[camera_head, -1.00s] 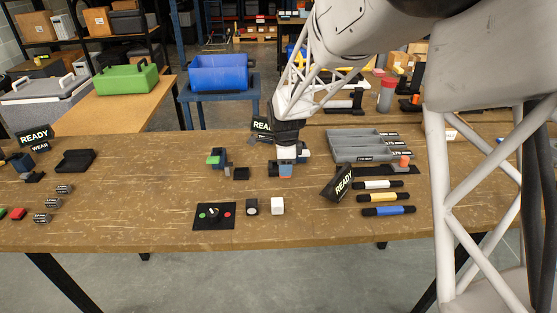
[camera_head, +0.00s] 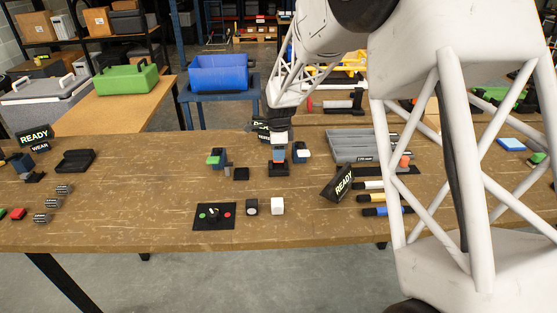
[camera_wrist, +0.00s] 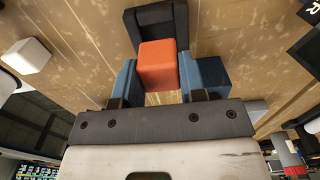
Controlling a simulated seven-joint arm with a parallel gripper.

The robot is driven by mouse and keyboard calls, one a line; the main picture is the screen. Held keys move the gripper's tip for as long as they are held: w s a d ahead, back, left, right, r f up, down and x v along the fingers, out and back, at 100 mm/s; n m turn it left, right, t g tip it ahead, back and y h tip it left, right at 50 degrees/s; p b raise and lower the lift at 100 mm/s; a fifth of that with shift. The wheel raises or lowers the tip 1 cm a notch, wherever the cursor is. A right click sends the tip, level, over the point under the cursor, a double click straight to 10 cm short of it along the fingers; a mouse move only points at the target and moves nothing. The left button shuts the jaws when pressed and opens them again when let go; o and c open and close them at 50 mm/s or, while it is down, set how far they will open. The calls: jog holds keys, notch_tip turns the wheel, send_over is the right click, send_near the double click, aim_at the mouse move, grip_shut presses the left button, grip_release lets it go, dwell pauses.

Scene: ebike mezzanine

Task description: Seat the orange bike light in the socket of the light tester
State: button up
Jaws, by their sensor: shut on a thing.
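The orange bike light (camera_wrist: 157,65) is between the blue-tipped fingers of my gripper (camera_wrist: 158,85) in the wrist view, and the gripper is shut on it. In the head view my gripper (camera_head: 279,150) points down, and a little orange of the light (camera_head: 281,146) shows. A black holder-like block (camera_head: 278,169), which looks like the light tester, is directly below it. In the wrist view this black block (camera_wrist: 155,20) shows just beyond the light. The socket is hidden, and I cannot tell whether the light touches it.
A black cube (camera_head: 241,174) is close on the left. A READY sign (camera_head: 338,184) and grey trays (camera_head: 360,146) are to the right.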

jog(key=shift+f, duration=1.75)
jog(key=shift+f, duration=0.1)
jog(key=o, duration=1)
notch_tip(320, 180, up, 12)
